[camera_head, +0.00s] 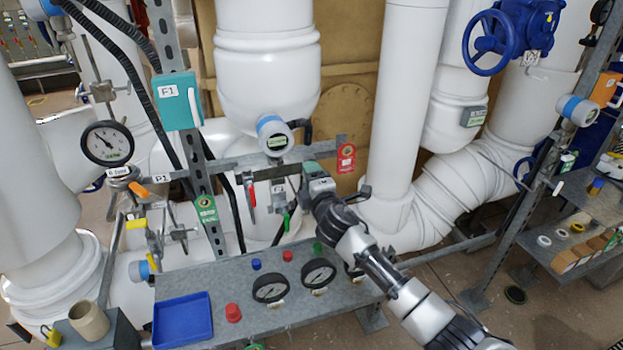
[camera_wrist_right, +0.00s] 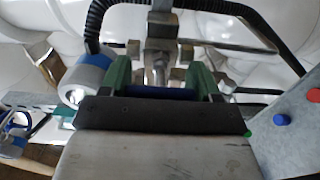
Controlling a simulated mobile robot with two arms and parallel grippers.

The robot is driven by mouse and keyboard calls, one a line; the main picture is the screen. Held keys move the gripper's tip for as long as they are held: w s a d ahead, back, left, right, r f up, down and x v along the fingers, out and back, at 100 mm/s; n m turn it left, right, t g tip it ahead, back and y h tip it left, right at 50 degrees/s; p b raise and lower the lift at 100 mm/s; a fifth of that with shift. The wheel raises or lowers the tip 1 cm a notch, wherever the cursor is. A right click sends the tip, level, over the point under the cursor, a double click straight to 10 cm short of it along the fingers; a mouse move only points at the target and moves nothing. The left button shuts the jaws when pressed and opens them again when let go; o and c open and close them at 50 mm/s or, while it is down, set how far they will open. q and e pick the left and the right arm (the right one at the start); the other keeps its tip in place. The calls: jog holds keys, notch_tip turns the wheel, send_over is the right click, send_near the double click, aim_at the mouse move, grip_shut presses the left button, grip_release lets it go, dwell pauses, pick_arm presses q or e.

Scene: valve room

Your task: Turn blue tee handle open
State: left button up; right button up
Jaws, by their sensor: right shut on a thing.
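My right arm reaches in from the lower right in the head view. Its gripper (camera_head: 313,172) is at the valve pipework behind the grey bench. In the right wrist view, the two green fingers of the gripper (camera_wrist_right: 161,80) stand either side of a brass-and-steel valve (camera_wrist_right: 158,60). A strip of the blue tee handle (camera_wrist_right: 160,92) shows between the fingers, low against the dark palm, and the gripper is shut on it. Most of the handle is hidden by the gripper, and its angle cannot be told. In the head view the handle is hidden. My left gripper is not in view.
A blue-and-grey sensor (camera_wrist_right: 88,78) sits close left of the fingers. Black hoses curve above. The grey bench (camera_head: 335,310) holds a blue tray (camera_head: 182,320), gauges (camera_head: 270,287) and caps. Red (camera_head: 251,195) and green (camera_head: 286,222) handles hang left of the gripper.

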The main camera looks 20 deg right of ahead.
dwell(0.4)
jog(key=o, duration=0.9)
jog(key=s, duration=0.5)
jog(key=s+b, duration=0.1)
jog(key=s, duration=0.5)
jog(key=shift+d, duration=0.2)
jog(key=shift+w, duration=0.1)
